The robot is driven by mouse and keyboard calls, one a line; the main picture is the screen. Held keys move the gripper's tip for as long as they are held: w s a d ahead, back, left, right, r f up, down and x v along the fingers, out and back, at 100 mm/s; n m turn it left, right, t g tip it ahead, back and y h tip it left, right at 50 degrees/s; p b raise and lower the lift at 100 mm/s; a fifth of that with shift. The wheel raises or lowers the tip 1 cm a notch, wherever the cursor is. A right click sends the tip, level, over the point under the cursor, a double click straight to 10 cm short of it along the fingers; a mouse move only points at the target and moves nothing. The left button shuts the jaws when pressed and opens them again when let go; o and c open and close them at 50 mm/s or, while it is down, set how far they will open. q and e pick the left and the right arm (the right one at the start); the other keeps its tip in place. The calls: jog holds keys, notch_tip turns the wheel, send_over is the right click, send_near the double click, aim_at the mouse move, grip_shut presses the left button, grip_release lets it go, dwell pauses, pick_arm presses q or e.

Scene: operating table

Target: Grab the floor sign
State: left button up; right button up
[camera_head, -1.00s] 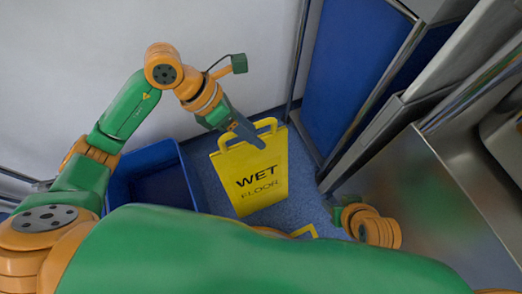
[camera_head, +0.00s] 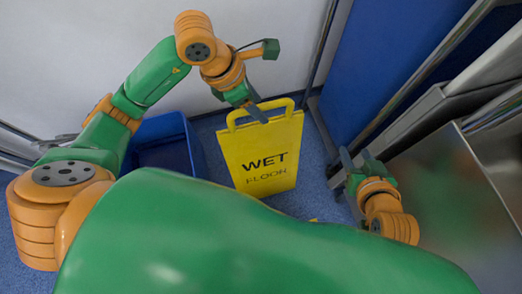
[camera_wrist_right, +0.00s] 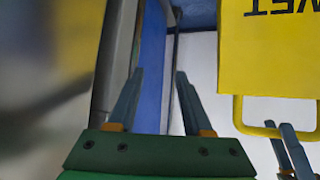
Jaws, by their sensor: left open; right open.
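The yellow floor sign (camera_head: 262,158), marked "WET FLOOR", stands upright on the blue floor with a loop handle at its top. My left gripper (camera_head: 258,108) is open at the handle; whether a finger passes through the loop cannot be told. In the right wrist view, the sign (camera_wrist_right: 275,50) shows upside down at the upper right, with the left gripper's fingers (camera_wrist_right: 288,145) by its handle. My right gripper (camera_head: 358,160) is open and empty, to the right of the sign and apart from it. Its fingers also show in the right wrist view (camera_wrist_right: 155,95).
A blue bin (camera_head: 165,148) stands left of the sign against the white wall (camera_head: 90,60). A blue panel (camera_head: 375,65) with metal posts is behind on the right. A metal cabinet (camera_head: 450,190) stands close to the right arm. Some floor is clear between sign and cabinet.

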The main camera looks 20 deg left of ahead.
pick_arm(q)
jog(key=shift+d+b+x, duration=0.25)
jog(key=shift+b+x, duration=0.2)
jog(key=shift+x, duration=0.7)
jog(key=shift+b+x, duration=0.35)
jog(key=shift+x, duration=0.55)
jog(key=shift+s, duration=0.1)
pick_arm(e)
jog(key=w+a+r+t+y, duration=0.1)
jog(key=w+r+t, duration=0.1)
jog(key=r, duration=0.4)
jog(key=w+a+r+t+y, duration=0.1)
jog(key=w+r+t, duration=0.2)
jog(key=r+t, duration=0.2)
jog(key=shift+a+r+n, duration=0.3)
jog(key=shift+r, duration=0.1)
pick_arm(q)
jog(key=shift+f+b, duration=0.25)
jog(key=shift+b, duration=0.05)
pick_arm(e)
jog(key=shift+f, duration=0.35)
pick_arm(q)
grip_shut()
